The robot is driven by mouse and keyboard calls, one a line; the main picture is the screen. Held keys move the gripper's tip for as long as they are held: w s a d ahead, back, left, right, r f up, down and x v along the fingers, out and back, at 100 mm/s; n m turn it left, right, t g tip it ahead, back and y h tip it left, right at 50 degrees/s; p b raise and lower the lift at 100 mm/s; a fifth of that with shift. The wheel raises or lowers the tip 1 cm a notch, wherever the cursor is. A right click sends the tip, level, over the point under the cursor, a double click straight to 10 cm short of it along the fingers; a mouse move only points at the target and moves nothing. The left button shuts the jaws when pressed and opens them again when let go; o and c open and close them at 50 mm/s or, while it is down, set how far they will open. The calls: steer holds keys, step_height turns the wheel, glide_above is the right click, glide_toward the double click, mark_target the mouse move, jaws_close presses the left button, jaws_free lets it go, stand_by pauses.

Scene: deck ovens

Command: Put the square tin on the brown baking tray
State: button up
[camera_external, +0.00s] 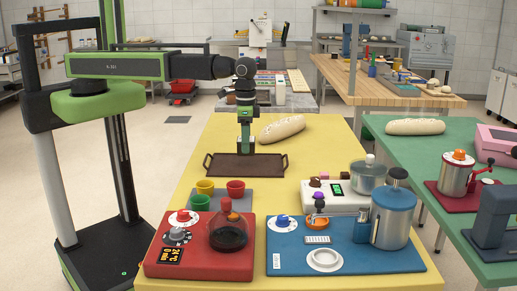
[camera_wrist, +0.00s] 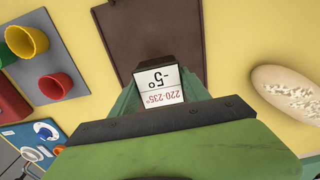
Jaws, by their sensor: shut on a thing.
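The brown baking tray (camera_external: 222,172) lies on the yellow table, with handles at both ends; it also fills the upper middle of the wrist view (camera_wrist: 125,30). My gripper (camera_external: 246,145) points down over the back middle of the tray. It is shut on a small dark squarish thing with a white printed label (camera_wrist: 160,84), which I take to be the square tin. Its label reads 220-235° and -5°. In the outside view the held thing is mostly hidden by the gripper, and I cannot tell whether it touches the tray.
A bread loaf (camera_external: 283,129) lies right behind the tray. Red, yellow and green cups (camera_external: 235,190) stand in front of it. A red device (camera_external: 200,262) and a blue mat (camera_external: 290,260) with a canister (camera_external: 393,215) fill the table's front. The table's left back is clear.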

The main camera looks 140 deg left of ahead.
step_height(320, 180, down, 4)
steer(key=b, duration=0.4)
steer(key=shift+f, duration=0.15)
steer(key=shift+r, duration=0.2)
steer(key=shift+f, duration=0.15)
steer(key=o, duration=1.6)
step_height(320, 180, up, 13)
steer(key=p, duration=1.2)
steer(key=shift+d+f, duration=0.1)
steer(key=shift+f, duration=0.2)
